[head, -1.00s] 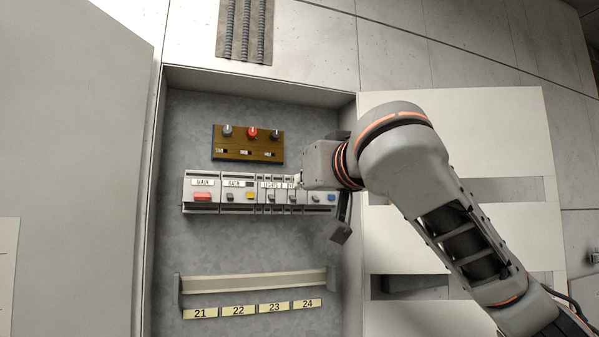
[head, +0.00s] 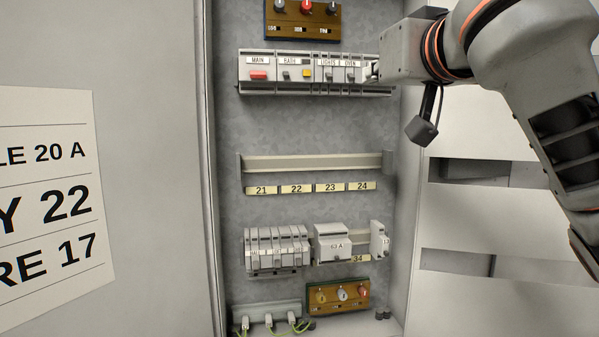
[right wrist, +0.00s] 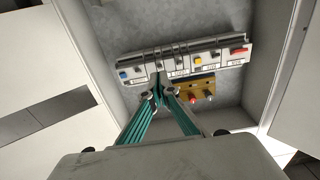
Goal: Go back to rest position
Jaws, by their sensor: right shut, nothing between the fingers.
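My right gripper (right wrist: 160,92) shows in the right wrist view with its teal fingers together and nothing between them. It is in front of the upper breaker row (right wrist: 185,60). In the head view the right arm comes in from the right, and the gripper (head: 373,71) is at the right part of the same breaker row (head: 290,72), its fingers mostly hidden by the wrist. Whether the fingertips touch a breaker I cannot tell. The breakers are labelled MAIN, BATH, LIGHTS and OVEN, with a red switch at the MAIN end. My left gripper is not in view.
An open cabinet door (head: 140,190) with a printed sheet (head: 50,190) stands at the left. Below the breakers are an empty rail (head: 312,163) over labels 21 to 24, a lower breaker row (head: 276,250) and a knob board (head: 338,296). Another knob board (head: 303,20) is above.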

